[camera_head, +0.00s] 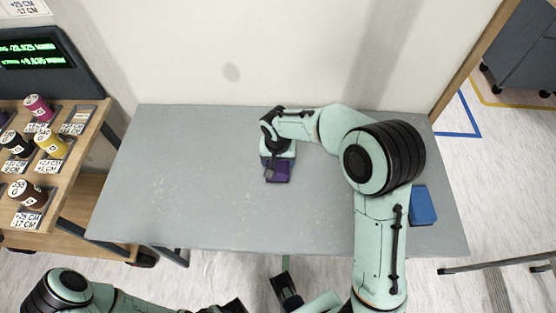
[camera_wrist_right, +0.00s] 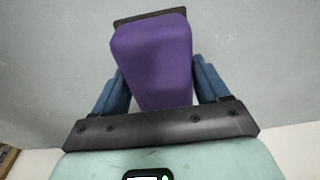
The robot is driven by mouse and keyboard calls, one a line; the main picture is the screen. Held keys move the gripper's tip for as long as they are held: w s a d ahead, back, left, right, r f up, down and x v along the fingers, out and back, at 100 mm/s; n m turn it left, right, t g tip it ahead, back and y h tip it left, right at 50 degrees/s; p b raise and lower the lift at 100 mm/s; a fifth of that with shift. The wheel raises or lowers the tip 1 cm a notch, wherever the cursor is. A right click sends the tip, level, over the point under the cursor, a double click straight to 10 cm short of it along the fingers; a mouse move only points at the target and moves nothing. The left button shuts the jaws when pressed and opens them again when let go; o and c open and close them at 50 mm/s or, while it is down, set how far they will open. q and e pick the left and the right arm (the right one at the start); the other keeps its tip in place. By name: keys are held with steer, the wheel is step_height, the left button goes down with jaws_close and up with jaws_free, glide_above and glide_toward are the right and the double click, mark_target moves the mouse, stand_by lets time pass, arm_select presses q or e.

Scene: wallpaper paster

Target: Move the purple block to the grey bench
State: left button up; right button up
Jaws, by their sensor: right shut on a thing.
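The purple block (camera_head: 278,174) is at the middle of the grey bench (camera_head: 190,180) in the head view, in my right gripper (camera_head: 277,164). In the right wrist view the purple block (camera_wrist_right: 155,60) fills the space between the blue fingers of my right gripper (camera_wrist_right: 158,88), which is shut on it. A dark strip shows along the block's far end. The grey bench surface (camera_wrist_right: 55,60) lies behind it. I cannot tell whether the block touches the bench. My left gripper (camera_head: 286,288) is low at the front, beyond the bench's near edge; its opening is unclear.
A blue block (camera_head: 423,206) lies on the bench's right side, beside my right arm. A wooden shelf (camera_head: 88,160) with several labelled spools and a display (camera_head: 36,54) stands at the left. A white wall (camera_head: 230,50) is behind the bench. The bench's left half is clear.

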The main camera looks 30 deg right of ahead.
mark_target(278, 164)
steer(key=shift+f, duration=0.15)
steer(key=o, duration=1.1)
steer(key=shift+r, duration=0.5)
steer(key=r, duration=0.3)
steer(key=s+r+p, duration=0.1)
steer(key=r, duration=0.7)
steer(key=shift+s+a+r, duration=0.15)
steer(key=shift+a, duration=0.2)
